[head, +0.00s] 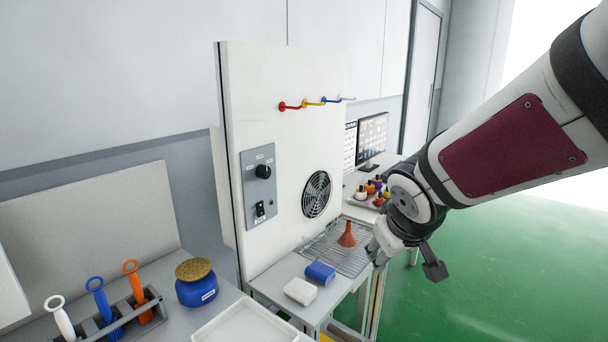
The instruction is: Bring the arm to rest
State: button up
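My gripper (404,262) shows at the end of my arm, which reaches in from the upper right. It hangs at the front right edge of the small bench, close to the wire rack (345,256). One dark finger sticks out to the lower right, and a pale grey part lies on the left by the bench edge. I cannot make out whether the fingers are apart or hold anything.
On the bench are an orange funnel (347,235), a blue block (320,271) and a white block (300,291). A panel with a fan (316,194) and coloured hooks (312,103) rises behind. A blue jar (196,284) stands left. Green floor (510,275) is clear on the right.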

jog(key=s+d+r+m+g, duration=0.1)
jog(key=s+m, duration=0.1)
jog(key=s, duration=1)
jog(key=s+d+r+m+g+y, duration=0.1)
jog(key=s+d+m, duration=0.1)
jog(key=s, duration=1)
jog(key=shift+r+g, duration=0.4)
